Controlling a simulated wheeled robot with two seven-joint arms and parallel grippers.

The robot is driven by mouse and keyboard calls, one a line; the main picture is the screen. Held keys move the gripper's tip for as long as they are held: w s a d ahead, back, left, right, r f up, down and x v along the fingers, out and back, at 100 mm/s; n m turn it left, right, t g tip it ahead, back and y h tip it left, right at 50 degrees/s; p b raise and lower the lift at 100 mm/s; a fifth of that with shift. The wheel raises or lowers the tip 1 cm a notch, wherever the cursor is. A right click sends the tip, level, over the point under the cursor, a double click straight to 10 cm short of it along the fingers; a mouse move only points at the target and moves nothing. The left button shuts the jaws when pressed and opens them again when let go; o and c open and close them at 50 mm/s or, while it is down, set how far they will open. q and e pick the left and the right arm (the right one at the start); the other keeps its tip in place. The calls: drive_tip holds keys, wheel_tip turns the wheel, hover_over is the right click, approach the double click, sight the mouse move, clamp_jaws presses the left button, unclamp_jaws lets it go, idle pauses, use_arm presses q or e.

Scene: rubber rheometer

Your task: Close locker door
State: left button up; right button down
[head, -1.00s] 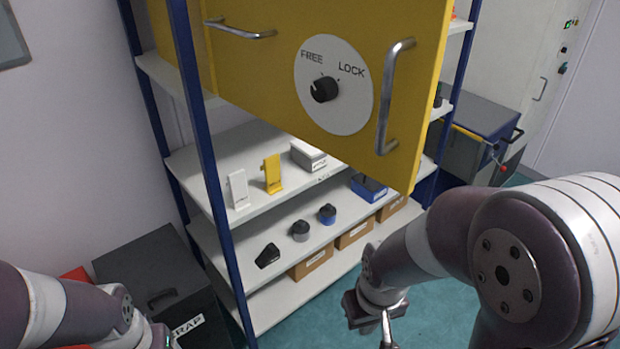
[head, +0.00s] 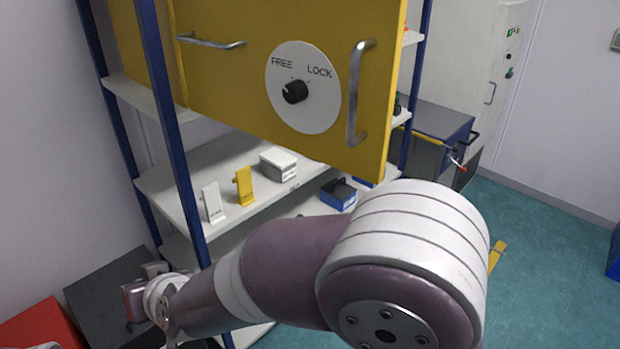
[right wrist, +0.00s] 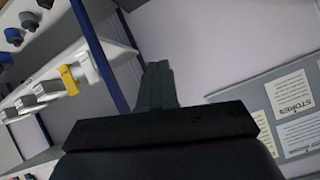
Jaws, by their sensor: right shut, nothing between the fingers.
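The yellow locker door (head: 225,85) fills the upper middle of the head view. Its right edge stands out in front of the shelving, so it looks open; the exact angle is hard to tell. It carries a vertical metal handle (head: 357,95), a horizontal metal handle (head: 212,42) and a black knob (head: 294,92) on a white FREE/LOCK disc. My right arm reaches leftward below the door. My right gripper (head: 140,300) is low at the left, apart from the door; the right wrist view shows its fingers (right wrist: 157,84) together and empty. My left gripper is out of view.
A blue-posted rack has white shelves (head: 170,185) holding a yellow stand (head: 243,186), a white box (head: 279,164) and a blue item (head: 338,194). A dark bin (head: 100,280) and a red box (head: 45,325) are at lower left.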

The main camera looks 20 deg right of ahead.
drive_tip(key=w+d+r+m+t+h+b, duration=0.1)
drive_tip(key=w+d+r+m+t+h, duration=0.15)
drive_tip(key=r+m+t+h, duration=0.5)
drive_tip(key=m+g+h+p, duration=0.4)
drive_tip(key=m+g+h, duration=0.2)
drive_tip(key=g+h, duration=0.5)
approach(324, 160)
drive_tip(key=d, duration=0.1)
drive_tip(key=w+d+f+t+h, duration=0.1)
drive_tip(key=d, duration=0.1)
drive_tip(key=w+d+f+h, duration=0.1)
drive_tip(key=shift+d+f+t, duration=0.1)
drive_tip(key=shift+d+t, duration=0.25)
drive_tip(key=shift+d, duration=0.05)
drive_tip(key=shift+w+d+f, duration=0.15)
drive_tip(key=shift+w+d, duration=0.2)
drive_tip(key=shift+d, duration=0.25)
